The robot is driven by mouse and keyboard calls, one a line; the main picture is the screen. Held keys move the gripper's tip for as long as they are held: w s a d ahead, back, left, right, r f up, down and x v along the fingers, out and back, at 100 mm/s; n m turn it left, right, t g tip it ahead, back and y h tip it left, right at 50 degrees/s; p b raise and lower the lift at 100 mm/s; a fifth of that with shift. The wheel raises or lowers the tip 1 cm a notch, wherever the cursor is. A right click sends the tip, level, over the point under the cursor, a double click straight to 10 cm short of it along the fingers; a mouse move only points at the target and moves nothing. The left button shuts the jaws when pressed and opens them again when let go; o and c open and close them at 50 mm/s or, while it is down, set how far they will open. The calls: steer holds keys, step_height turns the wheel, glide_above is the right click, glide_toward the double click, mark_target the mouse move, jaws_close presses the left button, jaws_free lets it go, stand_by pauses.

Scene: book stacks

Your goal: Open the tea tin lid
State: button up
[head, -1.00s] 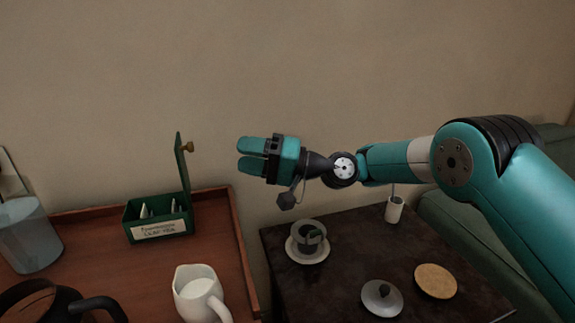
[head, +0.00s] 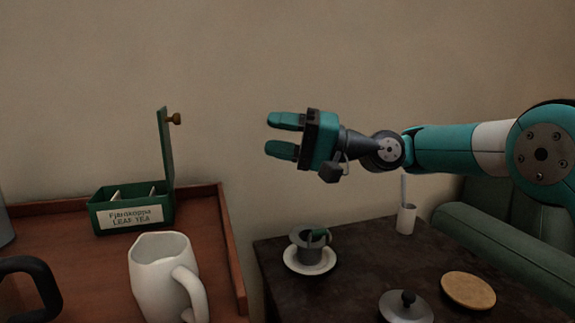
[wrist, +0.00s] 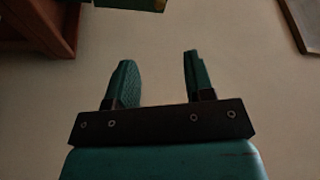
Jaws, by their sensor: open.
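The green tea tin (head: 131,209) stands on the wooden tray at the left in the head view, with a white label on its front. Its lid (head: 167,150) stands upright on the tin's right side, open, with a brass knob (head: 174,119) facing right. Dividers show inside the tin. My gripper (head: 271,136) is open and empty in the air, to the right of the lid and apart from it. In the wrist view my gripper (wrist: 160,60) has its two fingers apart with nothing between them.
A white jug (head: 157,267) stands on the wooden tray (head: 229,235), in front of the tin. The dark table (head: 355,258) at right holds a cup on a saucer (head: 310,266), a grey lid (head: 405,307), a round cork mat (head: 468,290) and a white holder (head: 406,219). A green sofa (head: 500,238) is behind.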

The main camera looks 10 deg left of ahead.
steer(key=d+b, duration=0.1)
steer(key=b, duration=0.2)
steer(key=shift+d+f, duration=0.15)
steer(key=shift+d, duration=0.05)
stand_by(0.3)
steer(key=s+d+f+t+h+p, duration=0.1)
steer(key=s+d+f+h, duration=0.4)
steer(key=s+d, duration=0.35)
steer(key=s+d+f+n+t+h+p, duration=0.1)
steer(key=s+d+f+h+p, duration=0.1)
steer(key=s+d+f+h, duration=0.5)
steer(key=s+d+f+t+h+p, duration=0.1)
steer(key=s+d+f+h, duration=0.2)
steer(key=s+d, duration=0.8)
step_height(320, 180, up, 37)
steer(key=a+p, duration=0.1)
steer(key=p, duration=3.6)
steer(key=shift+s+r+p, duration=0.15)
steer(key=shift+s+p, duration=0.2)
